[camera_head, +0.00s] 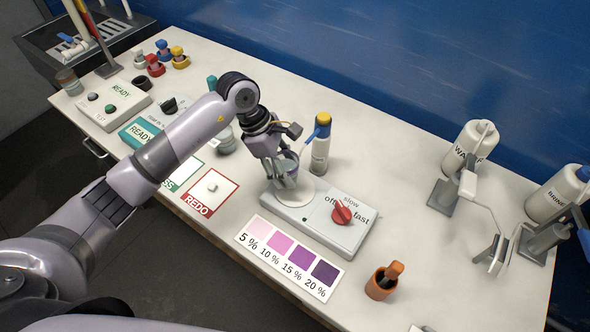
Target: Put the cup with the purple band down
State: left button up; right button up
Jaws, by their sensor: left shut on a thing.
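My left gripper (284,178) is shut on a cup (288,166). The fingers cover much of the cup, so its purple band is hard to make out. The cup is at the round white plate (297,196) on the left end of the grey stirrer (318,217). I cannot tell whether the cup touches the plate. The stirrer's red knob (342,211) sits at its right, by the words off, slow and fast. My right gripper is not in view.
A bottle with a blue and yellow top (321,150) stands close behind the gripper. A purple colour chart (291,257) lies in front of the stirrer. A red REDO card (211,191) lies left. The orange holder (381,284) and the WATER bottle (470,148) are right.

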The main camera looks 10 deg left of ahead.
aim_at(295, 179)
pick_arm(q)
jog(key=shift+d, duration=1.1)
jog(key=shift+f+p, duration=0.1)
jog(key=shift+p, duration=0.2)
notch_tip(295, 179, down, 3)
jog(key=shift+r+p, duration=0.1)
jog(key=shift+p, duration=0.85)
jog(key=shift+f, duration=0.3)
jog(key=shift+f+b, duration=0.1)
jog(key=shift+b, duration=0.2)
jog(key=o, duration=0.9)
jog(key=shift+c, duration=0.2)
jog(key=o, duration=0.4)
